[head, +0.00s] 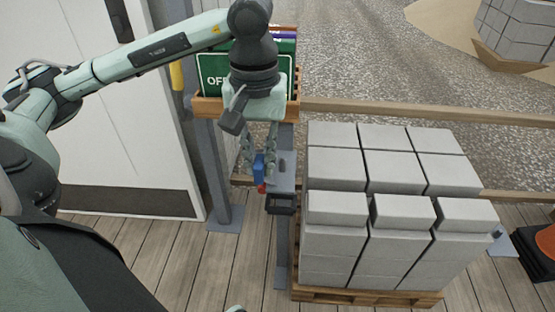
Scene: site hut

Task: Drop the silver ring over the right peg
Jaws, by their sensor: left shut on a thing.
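My left gripper (260,152) hangs fingers down, near the middle of the view, over a small grey plate (283,181) on a grey post. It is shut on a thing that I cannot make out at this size. A small blue piece (259,168) with a red piece (262,188) below it shows at its fingertips; I cannot tell whether these are gripped or stand behind. I cannot make out the silver ring or clearly tell any peg. My right gripper is not in view.
A pallet of grey blocks (395,212) stands close to the right of the plate. A green sign (218,78) and a wooden shelf (208,106) are behind the gripper. A dark tray (280,204) sits just below the plate. A white door (120,130) is at left.

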